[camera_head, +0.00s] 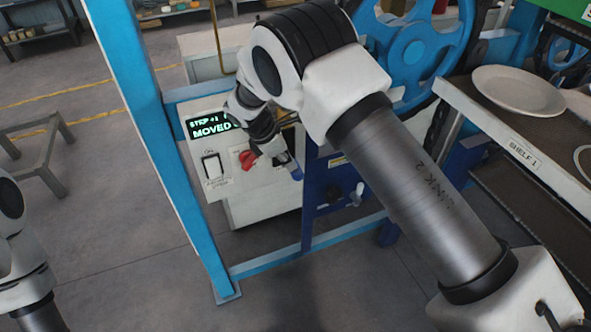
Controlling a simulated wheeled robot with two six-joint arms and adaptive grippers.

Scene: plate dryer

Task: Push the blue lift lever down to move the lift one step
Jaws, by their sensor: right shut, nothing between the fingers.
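The control panel (224,192) is a pale box behind the blue frame. Its lit display (212,127) reads "STEP +1" and "MOVED". My right arm reaches across from the lower right, and its gripper (284,160) points down at the panel, shut and empty. The blue lift lever (296,173) shows as a small blue end right at the fingertips. The rest of it is hidden by the gripper, and I cannot tell whether they touch. My left arm shows at the left edge, but its gripper is out of view.
A red knob (247,159) and a white rocker switch (212,166) sit on the panel left of the gripper. A blue post (150,130) stands in front on the left. At right, a plate (517,90) lies on the shelf (540,160). Open floor lies at lower left.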

